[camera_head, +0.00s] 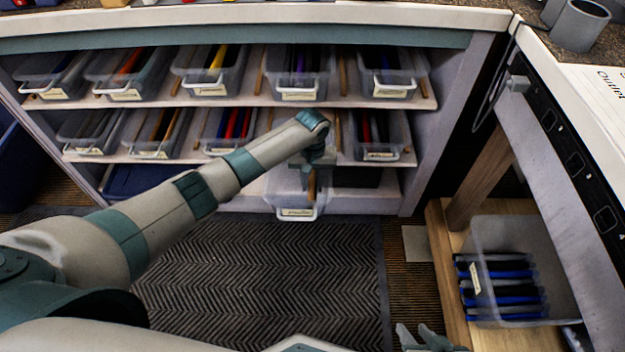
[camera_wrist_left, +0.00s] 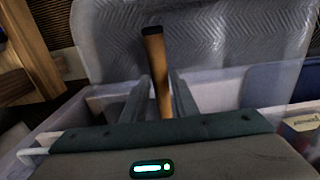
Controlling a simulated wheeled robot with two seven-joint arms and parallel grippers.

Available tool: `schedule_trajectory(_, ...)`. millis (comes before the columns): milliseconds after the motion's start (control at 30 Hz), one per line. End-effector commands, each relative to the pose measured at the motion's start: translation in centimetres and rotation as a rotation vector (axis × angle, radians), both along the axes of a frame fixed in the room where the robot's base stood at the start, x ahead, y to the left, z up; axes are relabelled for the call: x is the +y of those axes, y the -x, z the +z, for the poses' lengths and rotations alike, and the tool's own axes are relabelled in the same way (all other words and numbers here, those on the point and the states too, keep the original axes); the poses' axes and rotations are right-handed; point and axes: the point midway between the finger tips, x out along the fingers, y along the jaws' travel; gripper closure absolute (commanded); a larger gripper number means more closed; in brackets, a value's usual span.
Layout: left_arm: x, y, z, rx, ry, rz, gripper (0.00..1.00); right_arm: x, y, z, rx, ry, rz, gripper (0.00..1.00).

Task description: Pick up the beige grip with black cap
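The beige grip with a black cap (camera_wrist_left: 158,65) stands upright, slightly tilted, in the left wrist view, its black-capped end at the top. My left gripper (camera_wrist_left: 161,88) has its two fingers close on either side of it and looks shut on it. The lower end is hidden behind the gripper body. In the head view my left gripper (camera_head: 308,174) points down at the pulled-out clear bin (camera_head: 297,213) on the lowest shelf, with the beige grip (camera_head: 312,186) at its fingers. My right gripper (camera_head: 422,338) shows at the bottom edge, its fingers apart and empty.
Shelves above hold several clear bins (camera_head: 300,92) of coloured grips. A shelf edge (camera_head: 240,158) lies close behind my left arm. A bin of blue and black grips (camera_head: 525,245) stands at the right on a wooden shelf. The dark mat (camera_head: 260,280) is clear.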

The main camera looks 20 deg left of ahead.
Motion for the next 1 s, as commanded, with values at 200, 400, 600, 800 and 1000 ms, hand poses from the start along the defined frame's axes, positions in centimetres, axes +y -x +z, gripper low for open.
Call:
schedule_trajectory(200,0.01,-0.02,-0.82,-0.001,0.0,0.0,0.74,0.75,0.26,0.29,-0.016,-0.017,0.007,0.69)
schedule_trajectory(400,0.02,0.0,-0.8,-0.001,0.0,0.0,0.74,0.68,0.64,0.25,-0.009,-0.016,0.007,0.69)
schedule_trajectory(600,0.04,-0.01,-0.79,-0.001,0.0,0.0,0.78,0.43,0.6,0.15,-0.006,-0.011,0.005,0.69)
schedule_trajectory(800,0.05,0.0,-0.79,-0.001,-0.001,0.0,0.98,0.29,0.21,0.09,-0.01,-0.008,0.004,0.69)
schedule_trajectory(1000,0.06,-0.01,-0.77,-0.001,-0.001,0.0,0.98,0.28,-0.24,0.19,-0.016,-0.007,0.004,0.69)
